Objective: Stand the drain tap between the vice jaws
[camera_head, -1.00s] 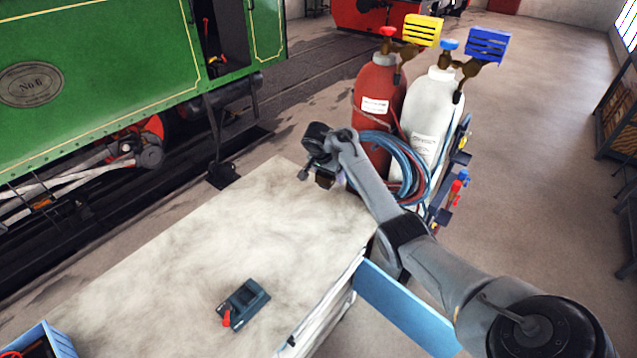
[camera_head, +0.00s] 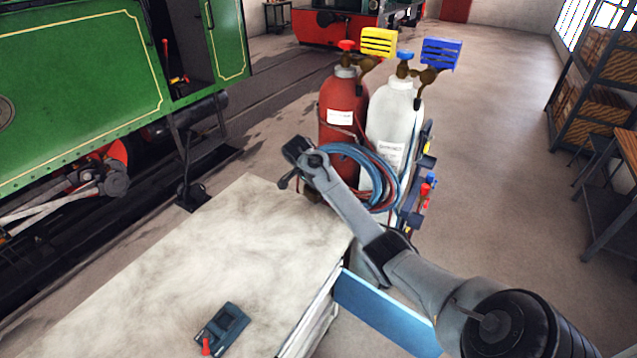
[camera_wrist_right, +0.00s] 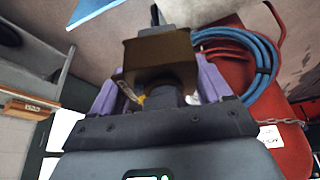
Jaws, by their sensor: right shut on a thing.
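My right gripper (camera_wrist_right: 163,88) is shut on a brown and dark metal piece (camera_wrist_right: 160,52), which I take to be the drain tap. In the right wrist view it has a broad brown block and a dark round part between the purple fingers. In the head view my right wrist is over the bench's far end, near the gas cylinders. The fingers are mostly hidden there. A small dark blue-grey device with a red handle, apparently the vice (camera_head: 225,325), sits on the pale bench top (camera_head: 240,240), well away from the gripper. My left gripper is out of view.
A red cylinder (camera_head: 343,105) and a white cylinder (camera_head: 395,120) with coiled hoses (camera_head: 355,160) stand close beyond the wrist. A green locomotive (camera_head: 70,80) is at left. The bench between wrist and vice is clear. Shelves (camera_head: 595,90) stand at far right.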

